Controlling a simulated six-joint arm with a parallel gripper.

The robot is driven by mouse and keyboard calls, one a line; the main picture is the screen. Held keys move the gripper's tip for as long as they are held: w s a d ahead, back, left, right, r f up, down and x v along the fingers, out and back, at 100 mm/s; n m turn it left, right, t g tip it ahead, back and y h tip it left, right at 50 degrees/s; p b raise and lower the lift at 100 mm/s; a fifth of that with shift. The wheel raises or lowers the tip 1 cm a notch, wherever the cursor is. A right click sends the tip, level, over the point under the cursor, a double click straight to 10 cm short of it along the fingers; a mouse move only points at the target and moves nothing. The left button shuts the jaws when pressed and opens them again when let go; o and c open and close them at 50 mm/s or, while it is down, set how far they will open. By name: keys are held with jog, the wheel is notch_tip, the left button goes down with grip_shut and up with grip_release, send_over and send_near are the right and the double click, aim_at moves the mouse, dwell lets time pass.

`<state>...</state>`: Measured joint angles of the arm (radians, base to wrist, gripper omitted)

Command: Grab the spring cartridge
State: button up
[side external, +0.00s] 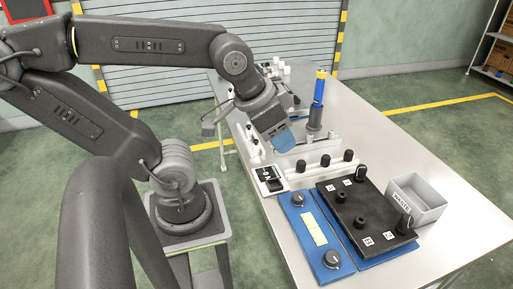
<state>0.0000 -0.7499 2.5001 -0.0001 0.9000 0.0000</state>
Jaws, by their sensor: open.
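My gripper (280,136) hangs over the far half of the table, its blue fingers pointing down. It is open and no object shows between the fingers. I cannot tell for sure which thing is the spring cartridge. An upright blue cylinder with a yellow top (319,88) stands in a dark grey holder (314,118) to the right of my gripper, apart from it. Several short black-topped parts (325,160) stand along a white rail (309,172) nearer the camera.
A black plate with knobs (350,210) lies on the table (450,180) beside a blue panel with two dials (312,232). A grey bin (420,199) stands at the right. A small switch box (270,180) is at the left edge. The table's far right side is clear.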

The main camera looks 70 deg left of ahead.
jog(key=shift+o, duration=0.4)
jog(key=shift+o, duration=0.6)
jog(key=m+g+y, duration=0.4)
jog(key=m+g, duration=0.2)
jog(key=m, duration=1.2)
send_over(256, 140)
jog(key=d, duration=0.3)
notch_tip(256, 140, down, 21)
jog(key=shift+a+x, duration=0.2)
jog(key=shift+x, duration=1.35)
jog(key=shift+a+x, duration=0.25)
jog(key=shift+x, duration=1.35)
jog(key=shift+w+r, duration=0.1)
jog(key=shift+r, duration=0.05)
